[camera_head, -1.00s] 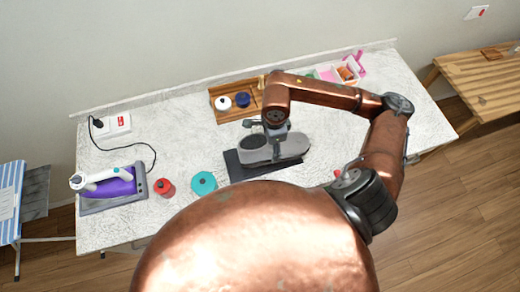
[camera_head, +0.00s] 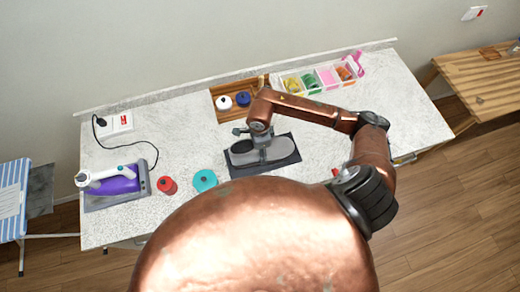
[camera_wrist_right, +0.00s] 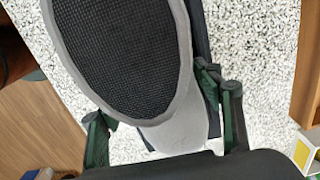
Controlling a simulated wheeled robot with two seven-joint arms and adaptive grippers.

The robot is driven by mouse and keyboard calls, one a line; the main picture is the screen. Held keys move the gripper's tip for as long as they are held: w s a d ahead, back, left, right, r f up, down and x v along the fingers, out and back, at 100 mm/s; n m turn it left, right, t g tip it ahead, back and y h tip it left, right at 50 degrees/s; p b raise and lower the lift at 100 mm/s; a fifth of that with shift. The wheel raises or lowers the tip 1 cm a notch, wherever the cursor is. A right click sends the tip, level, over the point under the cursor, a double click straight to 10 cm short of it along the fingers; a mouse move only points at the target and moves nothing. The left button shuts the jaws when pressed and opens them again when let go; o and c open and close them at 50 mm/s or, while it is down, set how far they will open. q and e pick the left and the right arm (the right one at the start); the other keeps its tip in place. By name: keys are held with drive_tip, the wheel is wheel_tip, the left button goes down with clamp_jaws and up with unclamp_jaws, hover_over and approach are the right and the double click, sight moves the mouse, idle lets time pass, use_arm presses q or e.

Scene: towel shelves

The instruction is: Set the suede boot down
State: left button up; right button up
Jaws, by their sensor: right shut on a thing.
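The suede boot (camera_head: 279,149) is grey, with a dark meshed patch on the face that shows. It is over the dark mat (camera_head: 239,171) in the middle of the table; I cannot tell whether it touches the mat. My right gripper (camera_head: 263,153) is above the boot and shut on it. In the right wrist view the boot (camera_wrist_right: 125,50) fills the upper left and middle, its paler narrow part between the green-black fingers of the gripper (camera_wrist_right: 165,128). My left gripper is not in view.
A teal round lid (camera_head: 204,180), a red container (camera_head: 167,185) and a purple iron (camera_head: 118,183) stand left of the mat. Behind are a wooden tray (camera_head: 226,115) and a sectioned box (camera_head: 316,83).

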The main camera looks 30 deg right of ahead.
drive_tip(key=o, duration=1.5)
drive_tip(key=shift+r, duration=0.2)
wheel_tip(320, 180, up, 12)
drive_tip(key=shift+f+b, duration=0.15)
drive_tip(key=shift+b, duration=1)
